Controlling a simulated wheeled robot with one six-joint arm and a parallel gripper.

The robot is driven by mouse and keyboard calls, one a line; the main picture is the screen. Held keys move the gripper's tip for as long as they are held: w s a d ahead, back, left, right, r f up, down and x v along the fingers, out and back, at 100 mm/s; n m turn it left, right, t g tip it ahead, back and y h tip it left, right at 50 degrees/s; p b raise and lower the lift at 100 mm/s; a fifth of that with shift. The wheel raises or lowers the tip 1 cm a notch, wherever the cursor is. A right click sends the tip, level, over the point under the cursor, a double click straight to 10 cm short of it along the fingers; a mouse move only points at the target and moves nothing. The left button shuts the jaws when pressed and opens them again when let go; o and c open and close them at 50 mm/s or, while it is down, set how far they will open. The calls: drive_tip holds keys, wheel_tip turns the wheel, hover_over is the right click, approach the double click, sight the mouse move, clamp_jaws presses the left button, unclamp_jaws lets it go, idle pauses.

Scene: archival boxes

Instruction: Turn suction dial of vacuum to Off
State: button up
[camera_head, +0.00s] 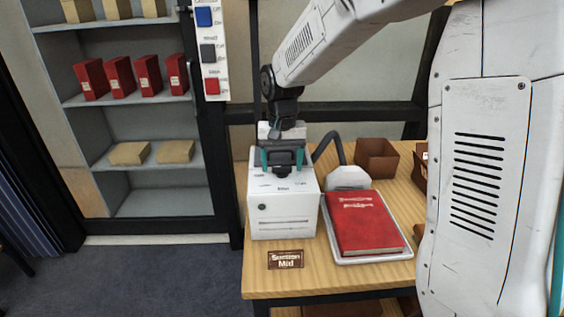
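The vacuum (284,215) is a white box on the wooden table, with small dark markings on its top and a round dark button on its front. A dark hose runs from behind it to a white nozzle piece (347,177). My gripper (282,160) points down over the top of the vacuum, its two teal fingers spread apart. A dark part shows low between the fingers; I cannot tell whether it is the suction dial or part of my gripper. The dial's pointer is hidden. A brown sign (286,260) in front appears to read "Suction Mid".
A red book (363,222) lies in a white tray (398,254) right of the vacuum. A brown open box (376,160) stands behind it. My white arm fills the right side. Shelves (150,190) with red and tan boxes stand at left. The table's front edge is close.

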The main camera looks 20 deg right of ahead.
sight(282, 167)
wheel_tip(282, 167, up, 8)
drive_tip(key=shift+f, duration=0.1)
idle(0.5)
drive_tip(key=shift+s, duration=0.1)
idle(0.3)
drive_tip(key=s+d+n, duration=0.1)
drive_tip(key=s+n, duration=0.1)
drive_tip(key=s, duration=1.3)
drive_tip(key=s+d+n+t, duration=0.1)
drive_tip(key=s, duration=1.4)
drive_tip(key=shift+s+d+r+n, duration=0.3)
drive_tip(key=shift+s+d+n, duration=0.1)
